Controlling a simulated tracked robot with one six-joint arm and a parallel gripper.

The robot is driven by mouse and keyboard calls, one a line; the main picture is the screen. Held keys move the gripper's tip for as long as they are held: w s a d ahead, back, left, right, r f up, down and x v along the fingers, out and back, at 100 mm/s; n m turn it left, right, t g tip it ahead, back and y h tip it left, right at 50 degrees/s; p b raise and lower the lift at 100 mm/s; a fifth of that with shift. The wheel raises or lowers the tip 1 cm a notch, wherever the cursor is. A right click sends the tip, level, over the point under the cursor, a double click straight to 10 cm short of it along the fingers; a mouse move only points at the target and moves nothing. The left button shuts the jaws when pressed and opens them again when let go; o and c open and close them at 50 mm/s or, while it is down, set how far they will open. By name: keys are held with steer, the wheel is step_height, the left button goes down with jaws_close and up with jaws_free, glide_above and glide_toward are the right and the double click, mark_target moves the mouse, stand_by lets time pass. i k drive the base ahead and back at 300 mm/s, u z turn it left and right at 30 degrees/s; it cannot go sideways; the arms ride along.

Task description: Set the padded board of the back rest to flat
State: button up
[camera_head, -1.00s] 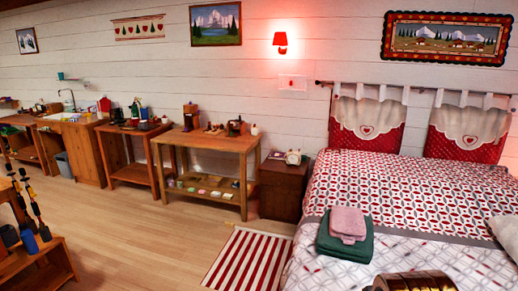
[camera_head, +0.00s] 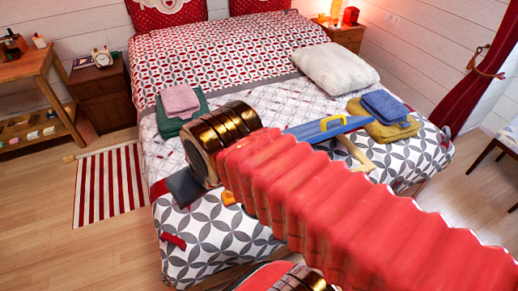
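The back rest lies on the bed, partly covered by my red ribbed arm. A blue board (camera_head: 318,128) with a yellow handle (camera_head: 333,122) shows above my arm, and it looks tilted. A pale wooden bar (camera_head: 355,153) slants beside it. Whether the bar touches the board, and where the board is hinged, is hidden. A dark grey flat piece (camera_head: 185,187) shows left of my bronze joint; I cannot tell what it belongs to. My gripper is not recognisable in view.
The bed (camera_head: 215,240) carries folded pink (camera_head: 180,100) and green towels, a white pillow (camera_head: 335,68), and blue (camera_head: 385,106) and yellow towels. A small red item (camera_head: 173,240) lies near the front edge. Floor with a striped rug (camera_head: 110,185) is open at left.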

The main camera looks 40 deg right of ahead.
mark_target(317, 131)
steer(key=z, duration=0.4)
steer(key=k, duration=1.05)
steer(key=z, duration=0.7)
steer(key=i, duration=1)
